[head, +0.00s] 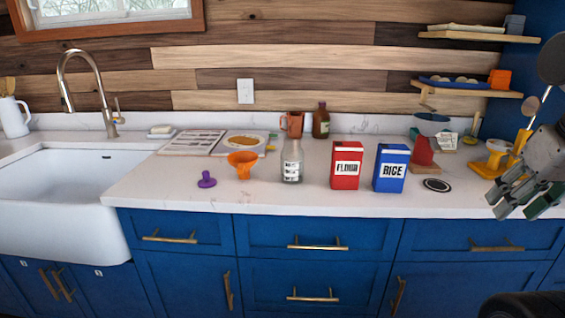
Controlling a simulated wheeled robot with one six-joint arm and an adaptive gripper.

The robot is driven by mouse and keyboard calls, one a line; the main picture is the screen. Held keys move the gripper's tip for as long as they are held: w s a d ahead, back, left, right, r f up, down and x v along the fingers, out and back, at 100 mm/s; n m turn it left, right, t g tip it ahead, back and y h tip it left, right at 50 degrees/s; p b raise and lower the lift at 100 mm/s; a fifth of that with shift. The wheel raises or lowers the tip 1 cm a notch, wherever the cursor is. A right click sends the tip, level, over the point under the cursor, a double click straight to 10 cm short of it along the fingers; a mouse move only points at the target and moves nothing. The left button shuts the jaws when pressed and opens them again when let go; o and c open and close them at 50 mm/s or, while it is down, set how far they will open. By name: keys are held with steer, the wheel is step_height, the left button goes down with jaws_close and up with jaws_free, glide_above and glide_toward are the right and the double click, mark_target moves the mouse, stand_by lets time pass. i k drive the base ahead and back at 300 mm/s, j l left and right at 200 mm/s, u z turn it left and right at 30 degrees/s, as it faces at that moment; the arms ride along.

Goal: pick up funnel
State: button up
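The orange funnel (243,160) stands on the white countertop, left of a glass bottle (292,163) with a label. Its wide mouth faces up and its narrow part points down. My gripper (520,211) is at the far right of the view, above the counter's right end and far from the funnel. Its fingers point down and to the left. They look spread apart, with nothing between them.
A purple stopper-like piece (206,180) lies left of the funnel, and an open book (203,142) lies behind. The red flour box (346,165) and blue rice box (390,168) stand between the bottle and my gripper. A sink (60,190) is left.

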mark_target(242, 161)
steer(key=j+u, duration=0.15)
steer(key=j, duration=0.35)
steer(key=i+j+u, duration=0.1)
steer(key=j, duration=0.35)
steer(key=j+u, duration=0.15)
steer(key=j, duration=0.35)
steer(key=i+j+u, duration=0.15)
steer(key=j, duration=0.3)
